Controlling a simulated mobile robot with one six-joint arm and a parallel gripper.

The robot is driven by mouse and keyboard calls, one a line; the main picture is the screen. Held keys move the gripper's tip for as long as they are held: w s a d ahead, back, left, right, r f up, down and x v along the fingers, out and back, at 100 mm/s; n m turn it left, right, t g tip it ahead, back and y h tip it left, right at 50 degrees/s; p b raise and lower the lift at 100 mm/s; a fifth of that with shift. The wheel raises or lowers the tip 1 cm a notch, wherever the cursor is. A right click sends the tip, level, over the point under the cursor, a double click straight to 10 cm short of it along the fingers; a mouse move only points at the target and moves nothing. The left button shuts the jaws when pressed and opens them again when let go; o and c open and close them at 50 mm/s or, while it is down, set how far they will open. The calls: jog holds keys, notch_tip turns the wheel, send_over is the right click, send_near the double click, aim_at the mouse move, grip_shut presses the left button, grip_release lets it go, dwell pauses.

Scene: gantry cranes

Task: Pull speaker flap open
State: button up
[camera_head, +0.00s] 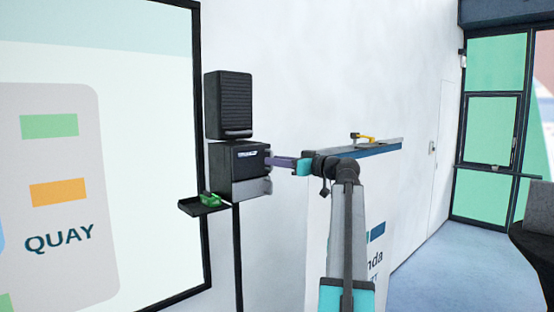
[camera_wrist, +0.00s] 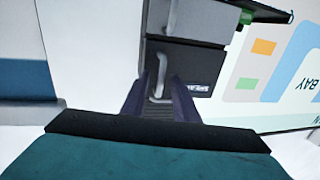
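A black ribbed speaker (camera_head: 228,104) hangs on the wall in the head view. Just below it is a dark box (camera_head: 232,170) with white lettering; its dark front panel also shows in the wrist view (camera_wrist: 188,62). A pale bar handle (camera_wrist: 161,66) stands on that panel. My gripper (camera_head: 275,161) reaches the box from the right. In the wrist view my gripper (camera_wrist: 160,84) has its purple fingers apart, one on each side of the handle, with gaps visible. I cannot tell whether either finger touches it. The panel looks closed.
A grey unit (camera_head: 250,188) with its own handle (camera_wrist: 173,17) sits below the box. A small black shelf (camera_head: 196,208) holds a green object (camera_head: 211,199). A wall ledge (camera_head: 372,149) carries a yellow item (camera_head: 362,138). A large screen (camera_head: 140,120) is left.

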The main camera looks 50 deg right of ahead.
grip_shut()
dwell(1.5)
